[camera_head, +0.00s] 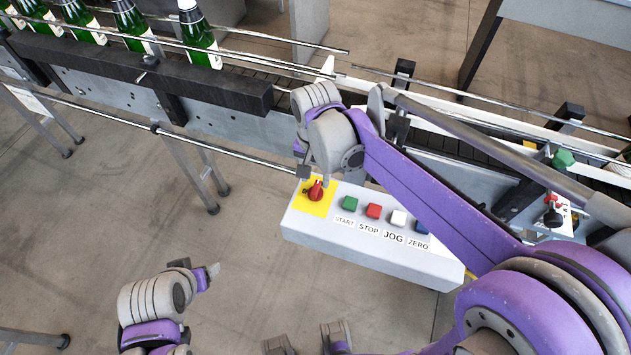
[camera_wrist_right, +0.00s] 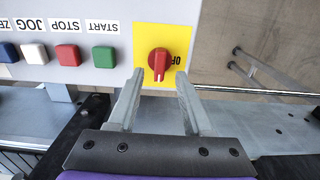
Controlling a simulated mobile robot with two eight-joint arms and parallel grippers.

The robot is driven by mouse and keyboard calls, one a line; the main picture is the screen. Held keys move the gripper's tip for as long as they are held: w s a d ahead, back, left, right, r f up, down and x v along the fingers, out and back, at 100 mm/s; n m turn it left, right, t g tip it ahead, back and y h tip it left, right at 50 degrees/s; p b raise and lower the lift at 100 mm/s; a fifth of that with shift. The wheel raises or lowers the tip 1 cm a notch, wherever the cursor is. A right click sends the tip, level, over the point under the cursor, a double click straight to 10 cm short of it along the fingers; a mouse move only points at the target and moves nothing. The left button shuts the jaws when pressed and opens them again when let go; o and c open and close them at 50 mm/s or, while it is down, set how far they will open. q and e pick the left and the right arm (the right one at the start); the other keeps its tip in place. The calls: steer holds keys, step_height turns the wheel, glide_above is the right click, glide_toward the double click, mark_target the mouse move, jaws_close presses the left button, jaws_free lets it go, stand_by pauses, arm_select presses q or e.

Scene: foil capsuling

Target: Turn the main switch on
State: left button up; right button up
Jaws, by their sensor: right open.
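The main switch is a red rotary knob (camera_head: 316,190) on a yellow plate at the left end of a white control box (camera_head: 360,246). My right gripper (camera_head: 314,178) is over the knob. In the wrist view its two fingers (camera_wrist_right: 160,82) are apart, one on each side below the knob, with nothing between them. Contact cannot be told. My left gripper (camera_head: 212,271) is at lower left, away from the box; its jaw opening is unclear.
Green START (camera_head: 350,203), red STOP (camera_head: 373,211), white JOG (camera_head: 398,218) and blue ZERO (camera_head: 422,227) buttons sit right of the switch. Behind runs a conveyor with a dark rail (camera_head: 222,88) and green bottles (camera_head: 200,40).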

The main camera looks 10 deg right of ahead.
mark_target(316, 188)
step_height(316, 188, up, 7)
steer(key=shift+f, duration=0.15)
stand_by(0.5)
